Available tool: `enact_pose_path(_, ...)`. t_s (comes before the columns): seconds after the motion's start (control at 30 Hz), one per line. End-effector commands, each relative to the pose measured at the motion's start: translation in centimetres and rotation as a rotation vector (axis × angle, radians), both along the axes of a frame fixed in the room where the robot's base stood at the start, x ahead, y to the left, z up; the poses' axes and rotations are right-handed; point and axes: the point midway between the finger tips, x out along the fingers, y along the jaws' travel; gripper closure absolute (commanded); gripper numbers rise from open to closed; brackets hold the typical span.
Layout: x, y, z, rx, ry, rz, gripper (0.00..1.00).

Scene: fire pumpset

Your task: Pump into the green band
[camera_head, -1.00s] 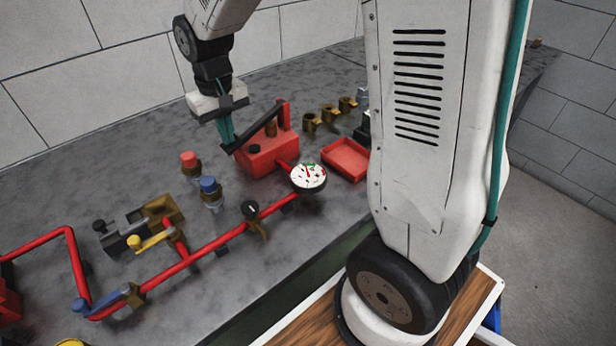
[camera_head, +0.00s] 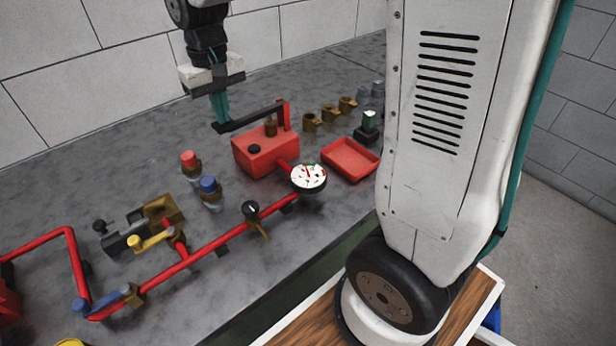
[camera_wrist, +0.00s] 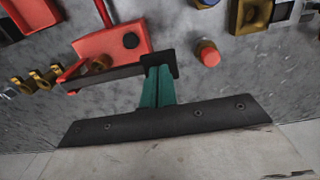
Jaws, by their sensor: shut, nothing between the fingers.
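A red pump box (camera_head: 265,152) with a black cap stands on the grey bench. Its dark lever (camera_head: 255,117) runs from a red post at the right to a black end at the left. My gripper (camera_head: 221,124) is shut and points down at the lever's left end. In the wrist view the green fingers (camera_wrist: 159,78) are together at the lever's black end (camera_wrist: 160,62); I cannot tell whether they touch it. The round white gauge (camera_head: 309,177) has a red needle pointing up near a small green band at the top of its face.
A red tray (camera_head: 350,159) lies right of the pump. Red and blue capped fittings (camera_head: 209,190) stand left of it. A red pipe (camera_head: 190,259) with valves runs across the front. Brass fittings (camera_head: 329,112) stand behind. A block wall closes the back.

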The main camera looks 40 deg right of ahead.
Motion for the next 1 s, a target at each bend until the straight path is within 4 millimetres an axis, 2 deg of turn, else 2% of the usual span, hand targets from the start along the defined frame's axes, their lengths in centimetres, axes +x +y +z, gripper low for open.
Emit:
enact_pose_path(0.37, 0.0, 0.0, 0.3, 0.0, -0.001, 0.0, 1.0)
enact_pose_path(0.8, 0.0, 0.0, 4.6, 0.0, -0.001, 0.0, 1.0)
enact_pose_path(1.0, 0.0, 0.0, 5.9, 0.0, 0.0, 0.0, 1.0)
